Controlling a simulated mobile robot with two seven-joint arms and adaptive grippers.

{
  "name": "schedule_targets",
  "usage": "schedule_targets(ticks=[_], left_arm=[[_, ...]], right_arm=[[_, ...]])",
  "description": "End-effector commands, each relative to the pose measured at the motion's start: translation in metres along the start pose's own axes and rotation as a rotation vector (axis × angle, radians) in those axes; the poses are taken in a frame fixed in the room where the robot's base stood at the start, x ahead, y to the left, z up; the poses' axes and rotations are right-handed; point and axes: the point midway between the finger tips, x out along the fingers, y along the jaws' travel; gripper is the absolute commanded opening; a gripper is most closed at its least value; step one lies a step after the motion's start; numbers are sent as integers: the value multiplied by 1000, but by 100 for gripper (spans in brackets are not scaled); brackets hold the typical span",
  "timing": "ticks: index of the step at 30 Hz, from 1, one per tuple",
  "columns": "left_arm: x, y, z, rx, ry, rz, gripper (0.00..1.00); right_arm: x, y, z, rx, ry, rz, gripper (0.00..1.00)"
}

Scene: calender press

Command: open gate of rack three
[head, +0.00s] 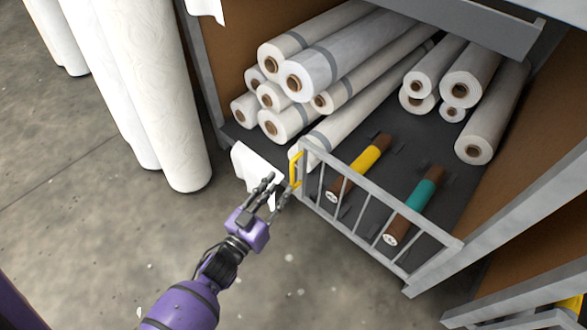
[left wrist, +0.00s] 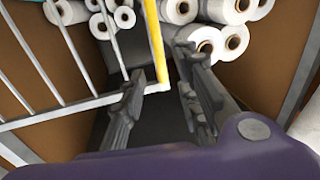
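The grey barred gate (head: 375,205) stands across the right part of the rack's lower front in the head view. A yellow upright handle (head: 295,169) is at its left end. My left gripper (head: 277,188) is open, just left of and in front of the handle. In the left wrist view, the handle (left wrist: 156,42) shows between the two spread fingers of my left gripper (left wrist: 160,75). Whether a finger touches it I cannot tell. The gate bars (left wrist: 60,55) run off to the left there. My right gripper is not in view.
White rolls (head: 330,70) are stacked inside the rack. A yellow-banded roll (head: 358,168) and a teal-banded roll (head: 414,205) lie behind the gate. A white sheet (head: 252,163) is beside the handle. Tall white rolls (head: 150,90) stand at left. Floor (head: 90,220) in front is clear.

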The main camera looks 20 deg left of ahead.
Motion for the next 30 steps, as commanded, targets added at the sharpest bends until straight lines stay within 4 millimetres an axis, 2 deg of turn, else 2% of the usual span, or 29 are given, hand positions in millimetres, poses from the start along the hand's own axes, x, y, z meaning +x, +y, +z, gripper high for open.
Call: schedule_targets(ticks=[4, 8, 13, 18, 28, 30], left_arm=[[9, 0, 2, 41, -7, -2, 29], [29, 0, 2, 42, -4, 0, 29], [56, 0, 2, 41, -4, 0, 29], [74, 0, 2, 41, -5, 0, 29], [79, 0, 0, 41, -5, 0, 29], [79, 0, 0, 41, -5, 0, 23]], right_arm=[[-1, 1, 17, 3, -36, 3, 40], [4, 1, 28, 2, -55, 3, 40], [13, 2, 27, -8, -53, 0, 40], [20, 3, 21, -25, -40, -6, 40], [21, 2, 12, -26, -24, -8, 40], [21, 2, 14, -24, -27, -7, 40]])
